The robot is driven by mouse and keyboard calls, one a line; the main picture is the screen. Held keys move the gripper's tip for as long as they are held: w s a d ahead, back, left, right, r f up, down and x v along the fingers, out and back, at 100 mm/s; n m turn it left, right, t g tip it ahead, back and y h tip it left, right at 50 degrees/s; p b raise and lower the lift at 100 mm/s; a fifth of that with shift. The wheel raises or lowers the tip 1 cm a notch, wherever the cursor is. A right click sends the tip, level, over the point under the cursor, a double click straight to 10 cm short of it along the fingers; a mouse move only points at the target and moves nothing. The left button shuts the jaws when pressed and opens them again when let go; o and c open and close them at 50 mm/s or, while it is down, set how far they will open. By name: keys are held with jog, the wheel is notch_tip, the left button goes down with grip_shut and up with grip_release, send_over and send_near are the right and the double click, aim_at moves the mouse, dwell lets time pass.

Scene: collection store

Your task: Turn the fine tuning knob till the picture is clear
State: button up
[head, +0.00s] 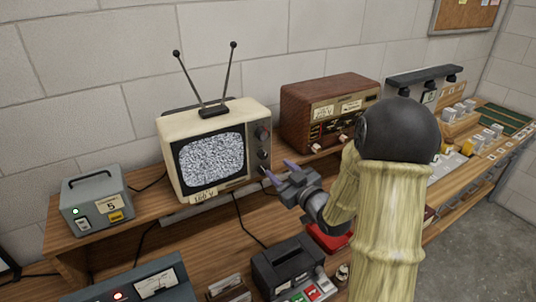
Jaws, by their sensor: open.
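A cream television (176,137) with a two-rod antenna (205,90) stands on the raised wooden shelf. Its screen (211,160) shows grey static. A column of dark knobs (263,143) runs down the right side of its front; which one is fine tuning is too small to read. My gripper (279,172) is open, its purple fingertips near the lowest knob at the set's lower right corner. Whether a fingertip touches that knob cannot be told. The fingers seem to hold nothing.
A brown wooden radio (325,92) stands right of the television, close to my arm. A grey box (95,200) with a green lamp is at left. A black device (287,268) and a blue-grey meter box (135,283) sit on the lower bench. Small parts crowd the right.

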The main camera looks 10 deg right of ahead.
aim_at(265, 156)
jog(key=p+x, duration=0.2)
jog(key=x, duration=0.5)
jog(key=shift+f, duration=0.1)
jog(key=c, duration=1)
